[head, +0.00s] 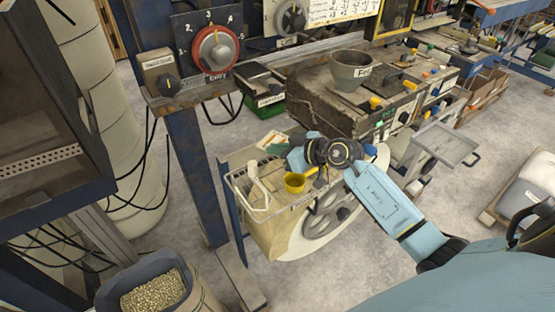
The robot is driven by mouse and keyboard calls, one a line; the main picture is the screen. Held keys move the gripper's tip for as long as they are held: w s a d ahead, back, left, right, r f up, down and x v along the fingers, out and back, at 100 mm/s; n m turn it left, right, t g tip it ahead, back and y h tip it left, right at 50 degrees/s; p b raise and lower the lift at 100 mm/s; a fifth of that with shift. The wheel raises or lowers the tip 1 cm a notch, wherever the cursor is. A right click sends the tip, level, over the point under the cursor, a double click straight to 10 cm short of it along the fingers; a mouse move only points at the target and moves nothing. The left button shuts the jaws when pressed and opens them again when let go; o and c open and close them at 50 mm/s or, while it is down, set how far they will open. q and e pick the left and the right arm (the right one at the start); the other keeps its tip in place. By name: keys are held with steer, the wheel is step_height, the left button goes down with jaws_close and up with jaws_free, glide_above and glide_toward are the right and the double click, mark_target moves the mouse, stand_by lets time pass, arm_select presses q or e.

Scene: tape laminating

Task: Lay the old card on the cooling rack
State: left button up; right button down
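A small wire rack (232,181) stands at the centre, on top of a tan box-like base; I take it to be the cooling rack. A small cream and green flat piece (272,140) shows at its back edge; it may be the old card, but I cannot tell for sure. My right gripper (318,180) is over the right side of the rack, at the end of my pale blue arm. Its dark wrist hides its fingers, so whether it holds anything is unclear. My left gripper is not in view.
A yellow cup (294,184) and a white long-handled tool (258,191) are at the rack. A large wheel (325,222) is beside its base. A blue post (196,175) rises on the left. A cluttered bench (325,108) with a grey funnel (351,70) is behind.

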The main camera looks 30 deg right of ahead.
step_height(320, 180, down, 3)
steer(key=shift+f+b, duration=0.2)
steer(key=shift+b, duration=0.35)
steer(key=shift+r, duration=0.1)
steer(key=shift+f, duration=0.25)
steer(key=c, duration=1.6)
jaws_free()
steer(key=shift+c, duration=0.2)
steer(key=shift+r, duration=0.1)
steer(key=shift+s+d+r, duration=0.1)
steer(key=shift+s+r, duration=0.1)
steer(key=p+v, duration=0.2)
steer(key=v, duration=0.9)
steer(key=shift+s+r, duration=0.2)
steer(key=shift+r, duration=0.05)
steer(key=shift+d, duration=0.15)
